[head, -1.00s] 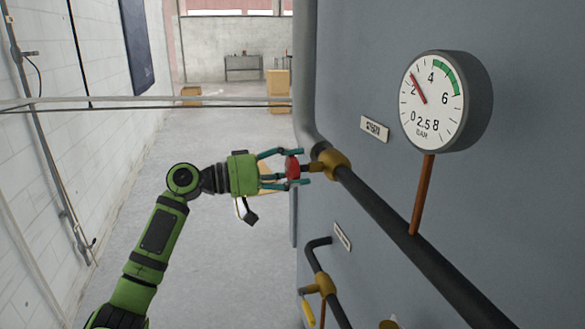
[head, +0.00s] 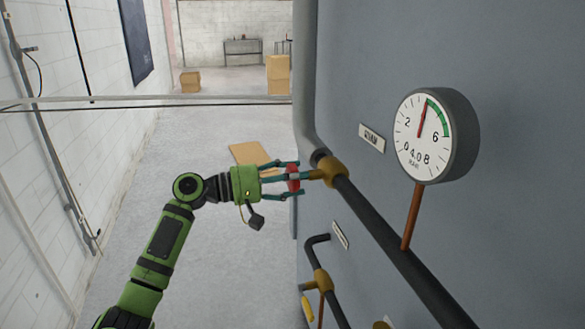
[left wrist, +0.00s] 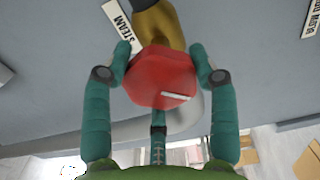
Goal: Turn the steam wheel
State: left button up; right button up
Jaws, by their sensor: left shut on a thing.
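The red steam wheel (head: 293,177) sits on a brass valve (head: 328,171) on the dark pipe along the grey machine wall. My left gripper (head: 290,178) has its teal fingers closed around the wheel's rim. In the left wrist view the red wheel (left wrist: 160,77) lies between the fingers, with the brass valve (left wrist: 158,22) and a STEAM label (left wrist: 120,22) behind it. The round gauge (head: 426,136) at the right has its red needle just past upright, at the start of the green band, with digits that look like 0408. My right gripper is not in view.
The dark pipe (head: 385,225) slopes down to the right below the gauge. A lower pipe with a second brass valve (head: 318,283) and yellow handle is beneath. A rail (head: 150,100) crosses the aisle.

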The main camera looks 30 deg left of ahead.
pick_arm(q)
jog(key=n+p, duration=0.3)
jog(key=n, duration=0.1)
jog(key=shift+d, duration=0.1)
jog(key=shift+f+n+p, duration=0.1)
jog(key=shift+n+p, duration=0.8)
jog(key=shift+p, duration=0.05)
jog(key=o, duration=1.2)
jog(key=shift+s+a, duration=0.25)
jog(key=v, duration=1.1)
jog(key=shift+s, duration=0.15)
